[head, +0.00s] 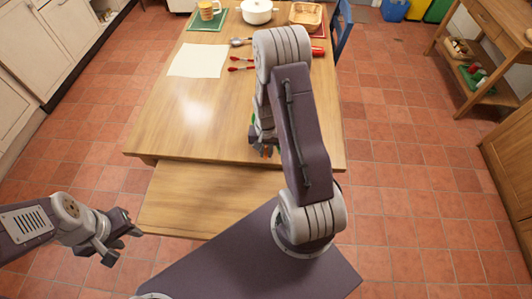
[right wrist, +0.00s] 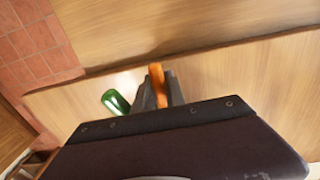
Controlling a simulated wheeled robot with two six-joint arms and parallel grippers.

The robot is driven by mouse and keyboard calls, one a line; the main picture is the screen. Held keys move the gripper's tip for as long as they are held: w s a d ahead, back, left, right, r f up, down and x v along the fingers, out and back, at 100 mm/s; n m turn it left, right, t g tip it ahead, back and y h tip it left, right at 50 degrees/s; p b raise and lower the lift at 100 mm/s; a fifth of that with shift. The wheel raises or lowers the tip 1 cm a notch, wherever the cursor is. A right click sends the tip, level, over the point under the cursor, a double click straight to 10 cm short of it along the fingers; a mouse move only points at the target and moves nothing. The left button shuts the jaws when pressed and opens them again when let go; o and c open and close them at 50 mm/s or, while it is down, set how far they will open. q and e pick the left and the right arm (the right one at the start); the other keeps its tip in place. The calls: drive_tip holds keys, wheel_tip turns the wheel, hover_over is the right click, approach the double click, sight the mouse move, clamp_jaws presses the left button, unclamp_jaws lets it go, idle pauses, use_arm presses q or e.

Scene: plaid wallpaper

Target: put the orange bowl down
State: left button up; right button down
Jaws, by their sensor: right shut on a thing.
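The orange bowl (right wrist: 157,84) shows in the right wrist view only as a narrow orange strip between my right fingertips (right wrist: 160,92). My right gripper is shut on it, over the wooden surface. In the head view my right gripper (head: 264,145) is above the near part of the table, largely hidden by its own arm, and the bowl is almost wholly hidden. I cannot tell whether the bowl touches the wood. My left gripper (head: 122,243) is open and empty at the lower left, beside the bench and away from the table.
A green object (right wrist: 115,102) lies near my right gripper. A wooden bench (head: 200,195) adjoins the near edge.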

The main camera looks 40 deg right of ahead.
drive_tip(key=shift+w+d+f, duration=0.1)
drive_tip(key=shift+w+f, duration=0.05)
drive_tip(key=shift+f, duration=0.45)
drive_tip(key=shift+f, duration=0.1)
drive_tip(key=c, duration=1.4)
unclamp_jaws()
